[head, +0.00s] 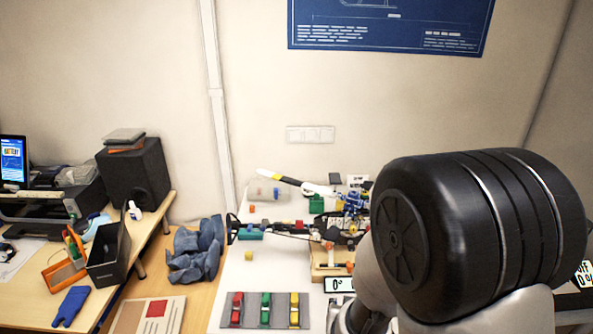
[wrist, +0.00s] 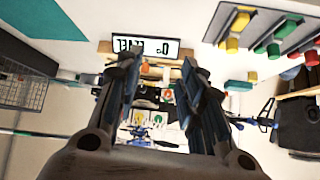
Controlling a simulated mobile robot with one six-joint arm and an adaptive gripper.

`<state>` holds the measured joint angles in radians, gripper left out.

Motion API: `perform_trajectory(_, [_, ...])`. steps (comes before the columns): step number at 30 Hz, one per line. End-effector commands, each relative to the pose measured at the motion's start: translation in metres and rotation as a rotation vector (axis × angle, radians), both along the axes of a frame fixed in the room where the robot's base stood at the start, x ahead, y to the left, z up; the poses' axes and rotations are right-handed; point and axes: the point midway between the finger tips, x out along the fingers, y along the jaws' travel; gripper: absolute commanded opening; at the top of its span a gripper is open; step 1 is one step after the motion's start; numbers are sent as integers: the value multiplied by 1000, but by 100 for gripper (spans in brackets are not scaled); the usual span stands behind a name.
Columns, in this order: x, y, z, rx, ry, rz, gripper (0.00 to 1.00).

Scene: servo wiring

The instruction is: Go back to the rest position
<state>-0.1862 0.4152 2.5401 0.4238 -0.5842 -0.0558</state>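My gripper (wrist: 158,62) shows in the wrist view with its two dark fingers spread apart. It is open, and I see nothing held between them; the workbench things behind show through the gap. In the head view my own arm's large black joint fills the right side, and I cannot make out the gripper there. A wooden stand (head: 320,270) is behind the display.
A grey mat (head: 250,322) carries red, green and yellow connectors at the front of the white bench. Several small blocks and a blue mechanism (head: 352,203) stand further back. Blue cloth (head: 195,250) lies left of the bench. The right of the bench is hidden by my arm.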

Motion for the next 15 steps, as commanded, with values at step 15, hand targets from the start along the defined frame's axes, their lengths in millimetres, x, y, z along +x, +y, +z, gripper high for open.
perform_trajectory(15, [-52, 19, 113, 113, 119, 143, 36])
